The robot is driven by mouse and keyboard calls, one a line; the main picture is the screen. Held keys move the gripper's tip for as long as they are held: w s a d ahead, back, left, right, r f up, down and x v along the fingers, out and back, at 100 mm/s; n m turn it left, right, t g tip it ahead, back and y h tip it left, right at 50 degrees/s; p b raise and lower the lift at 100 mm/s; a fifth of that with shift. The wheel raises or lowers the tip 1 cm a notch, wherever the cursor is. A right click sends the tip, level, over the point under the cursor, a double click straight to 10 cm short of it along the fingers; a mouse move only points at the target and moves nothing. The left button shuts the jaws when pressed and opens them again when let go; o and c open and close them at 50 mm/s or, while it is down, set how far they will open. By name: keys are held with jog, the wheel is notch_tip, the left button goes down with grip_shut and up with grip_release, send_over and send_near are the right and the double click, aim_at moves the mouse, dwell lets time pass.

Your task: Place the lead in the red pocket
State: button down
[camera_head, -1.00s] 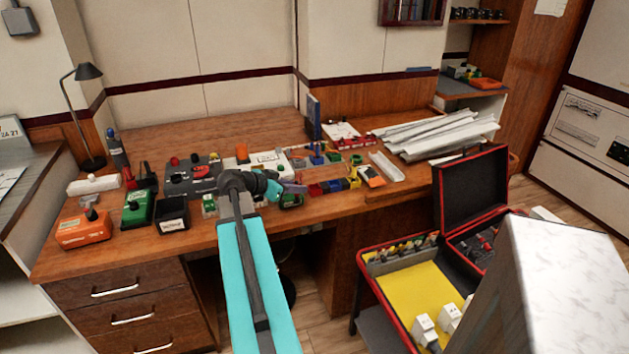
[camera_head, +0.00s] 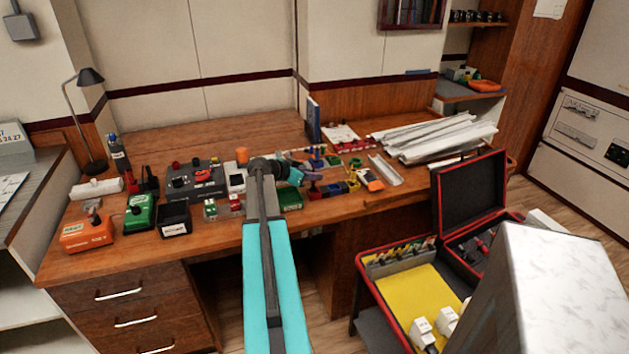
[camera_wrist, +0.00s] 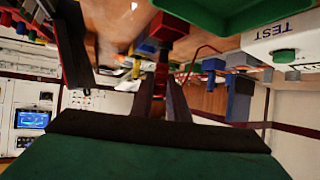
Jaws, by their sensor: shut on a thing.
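My gripper (camera_head: 312,177) is over the front middle of the bench in the head view. In the wrist view, which is upside down, its dark fingers (camera_wrist: 163,100) are closed on a slim red piece (camera_wrist: 161,76), which I take to be the lead. A thin red wire (camera_wrist: 203,52) curves beside it. The red pocket (camera_head: 315,193) is at the bench front, left of a blue one and a yellow one, just below my gripper in the picture. A red block (camera_wrist: 168,27) lies past the fingertips in the wrist view. I cannot tell if lead and pocket touch.
A green tray (camera_head: 291,199) sits left of the pockets. A black bin (camera_head: 174,219), green box (camera_head: 140,213) and orange box (camera_head: 86,233) stand farther left. White trunking (camera_head: 440,136) lies at the right. An open red-edged case (camera_head: 470,190) stands in front right.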

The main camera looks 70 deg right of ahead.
aim_at(314, 182)
jog(key=shift+d, duration=0.45)
jog(key=shift+f, duration=0.1)
jog(key=shift+f+p, duration=0.55)
jog(key=shift+f, duration=1.15)
jog(key=shift+f, duration=0.2)
jog(key=c, duration=1.7)
grip_release()
jog(key=shift+r, duration=0.3)
jog(key=b+v, duration=0.2)
jog(key=v, duration=1)
jog(key=shift+f, duration=0.15)
